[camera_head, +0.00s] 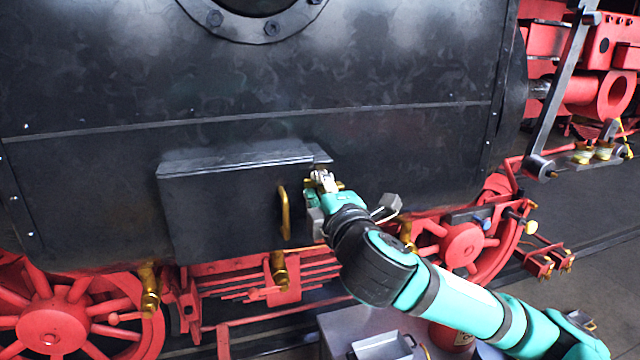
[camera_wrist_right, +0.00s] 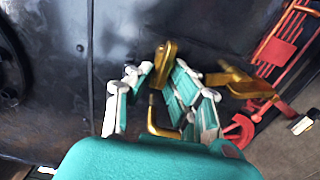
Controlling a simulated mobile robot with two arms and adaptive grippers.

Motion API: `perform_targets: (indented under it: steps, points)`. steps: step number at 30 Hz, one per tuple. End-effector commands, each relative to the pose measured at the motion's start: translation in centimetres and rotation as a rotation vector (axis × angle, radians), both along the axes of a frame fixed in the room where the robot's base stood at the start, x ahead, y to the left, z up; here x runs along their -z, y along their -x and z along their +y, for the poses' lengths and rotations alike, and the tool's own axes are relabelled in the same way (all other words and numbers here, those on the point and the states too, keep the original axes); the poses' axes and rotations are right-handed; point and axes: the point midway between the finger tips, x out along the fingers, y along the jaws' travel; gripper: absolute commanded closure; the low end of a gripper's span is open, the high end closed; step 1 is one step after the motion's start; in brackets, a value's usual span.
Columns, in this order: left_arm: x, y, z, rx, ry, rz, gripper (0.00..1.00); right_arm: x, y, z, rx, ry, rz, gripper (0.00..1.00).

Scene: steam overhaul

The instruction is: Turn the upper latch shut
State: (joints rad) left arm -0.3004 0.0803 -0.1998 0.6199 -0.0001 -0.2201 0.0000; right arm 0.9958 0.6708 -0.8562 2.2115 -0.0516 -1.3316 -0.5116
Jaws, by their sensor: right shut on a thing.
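The dark hatch door (camera_head: 220,215) sits on the locomotive's black side, with a brass handle (camera_head: 285,212) near its right edge. My right gripper (camera_head: 322,184) is at the upper right corner of the hatch. In the right wrist view its fingers are closed around the brass upper latch (camera_wrist_right: 164,60), partly covering it. The brass handle (camera_wrist_right: 154,118) shows there just below the latch. Another brass latch (camera_wrist_right: 240,82) stands to the right, apart from the fingers. The head view hides most of the upper latch behind the gripper. My left gripper is not in view.
Red wheels (camera_head: 50,322) and brass fittings (camera_head: 279,270) are below the hatch. A grey bench (camera_head: 340,322) with a small metal tray (camera_head: 385,347) stands beneath my right arm, near a red container (camera_head: 450,338). The floor at the right is mostly open.

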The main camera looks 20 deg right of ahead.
Motion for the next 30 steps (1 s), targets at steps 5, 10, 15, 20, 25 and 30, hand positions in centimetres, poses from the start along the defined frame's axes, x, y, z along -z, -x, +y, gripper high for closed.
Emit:
perform_targets:
  steps: [5, 10, 15, 20, 25, 30]
  points:
    - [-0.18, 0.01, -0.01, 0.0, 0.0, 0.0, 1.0, -0.33, 0.03, -0.06, 0.001, 0.03, -0.01, 1.0]
    - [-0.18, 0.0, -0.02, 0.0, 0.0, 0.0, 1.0, -0.31, 0.02, -0.07, 0.001, 0.037, -0.011, 1.0]
    - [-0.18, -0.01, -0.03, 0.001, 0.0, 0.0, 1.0, -0.3, 0.02, -0.08, 0.002, 0.037, -0.011, 1.0]
    - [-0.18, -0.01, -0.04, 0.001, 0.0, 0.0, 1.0, -0.3, 0.01, -0.09, 0.002, 0.036, -0.01, 0.72]
    - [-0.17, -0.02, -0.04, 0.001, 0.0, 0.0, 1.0, -0.15, 0.01, -0.05, 0.001, 0.035, -0.006, 0.69]
    - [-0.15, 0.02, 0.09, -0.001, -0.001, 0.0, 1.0, -0.07, 0.37, -0.01, -0.001, 0.034, -0.005, 0.69]
